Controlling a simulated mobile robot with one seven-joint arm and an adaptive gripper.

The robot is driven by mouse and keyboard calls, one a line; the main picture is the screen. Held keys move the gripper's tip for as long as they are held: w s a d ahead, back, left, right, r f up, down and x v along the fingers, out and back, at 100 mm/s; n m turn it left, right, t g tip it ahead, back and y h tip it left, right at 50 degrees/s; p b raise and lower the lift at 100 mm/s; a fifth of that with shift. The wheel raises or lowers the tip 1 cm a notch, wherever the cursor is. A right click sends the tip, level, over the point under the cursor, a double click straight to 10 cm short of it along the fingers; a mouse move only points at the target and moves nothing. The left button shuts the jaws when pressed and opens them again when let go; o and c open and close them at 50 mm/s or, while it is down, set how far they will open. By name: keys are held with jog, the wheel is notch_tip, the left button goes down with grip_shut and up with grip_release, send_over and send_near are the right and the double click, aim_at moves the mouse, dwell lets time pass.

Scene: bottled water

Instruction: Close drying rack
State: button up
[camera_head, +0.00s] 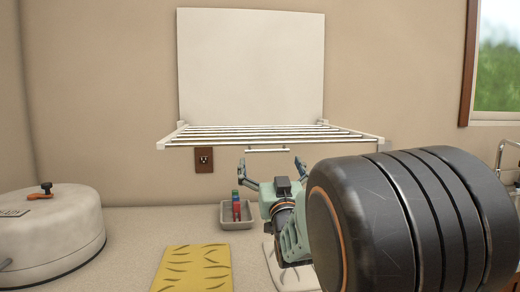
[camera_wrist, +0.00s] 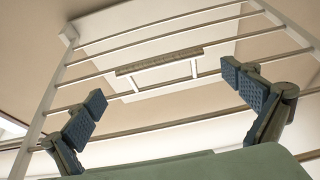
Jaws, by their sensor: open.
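The drying rack (camera_head: 262,130) is folded out from its white wall panel (camera_head: 250,65), its bars roughly level above the counter. A small handle (camera_head: 267,150) hangs below its front edge. My gripper (camera_head: 271,166) is open and empty, just below the handle, with one finger to each side. In the wrist view the rack's bars (camera_wrist: 150,40) show from underneath. The handle (camera_wrist: 158,62) lies beyond and between the two spread fingers of my gripper (camera_wrist: 164,97). I see no clear contact with the rack.
On the counter are a round white cooker (camera_head: 50,235) at left, a yellow patterned cloth (camera_head: 193,268) and a small grey tray (camera_head: 238,222) with coloured items. A wall outlet (camera_head: 204,160) is under the rack. A window (camera_head: 498,60) is at right.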

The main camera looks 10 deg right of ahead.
aim_at(268, 150)
jog(key=shift+x, duration=3.2)
